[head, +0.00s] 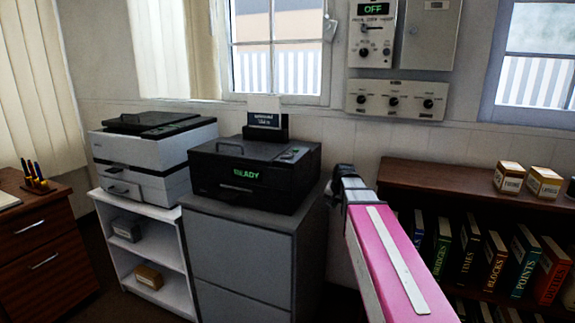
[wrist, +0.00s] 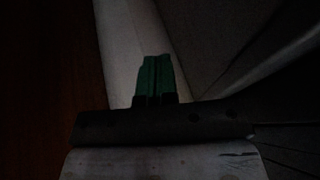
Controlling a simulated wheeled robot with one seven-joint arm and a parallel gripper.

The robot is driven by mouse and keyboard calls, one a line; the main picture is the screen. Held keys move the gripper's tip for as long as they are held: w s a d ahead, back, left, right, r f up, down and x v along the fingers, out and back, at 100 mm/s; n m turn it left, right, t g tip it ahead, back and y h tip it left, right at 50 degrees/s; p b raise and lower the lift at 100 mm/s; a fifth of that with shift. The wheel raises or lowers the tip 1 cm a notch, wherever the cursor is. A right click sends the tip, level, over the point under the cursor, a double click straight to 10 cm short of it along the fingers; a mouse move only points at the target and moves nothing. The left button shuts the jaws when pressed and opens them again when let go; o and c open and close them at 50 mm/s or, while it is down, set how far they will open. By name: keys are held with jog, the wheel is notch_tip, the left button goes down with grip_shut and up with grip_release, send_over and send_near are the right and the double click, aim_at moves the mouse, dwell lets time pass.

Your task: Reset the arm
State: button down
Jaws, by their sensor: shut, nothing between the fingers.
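My arm with its pink link (head: 388,250) reaches up from the bottom right in the head view. Its dark grey wrist end is beside the right edge of the grey cabinet. The fingertips cannot be made out there. In the wrist view, my gripper (wrist: 154,62) shows two green fingers pressed together, shut and empty. Behind them is a pale vertical strip (wrist: 128,40) between a dark brown surface and a dark grey one. The view is very dark.
A black printer (head: 250,172) reading READY stands on a grey cabinet (head: 240,250). A grey-white printer (head: 150,160) is on a white shelf at left. A wall panel (head: 376,30) reads OFF, with a knob panel (head: 395,100) below. A bookcase (head: 440,175) is at right.

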jog(key=s+f+n+g+h, duration=0.1)
jog(key=s+f+n+g, duration=0.3)
jog(key=s+f, duration=1.6)
jog(key=shift+s+f+g, duration=0.15)
jog(key=shift+s+g, duration=0.35)
jog(key=shift+s, duration=0.5)
jog(key=shift+d, duration=0.1)
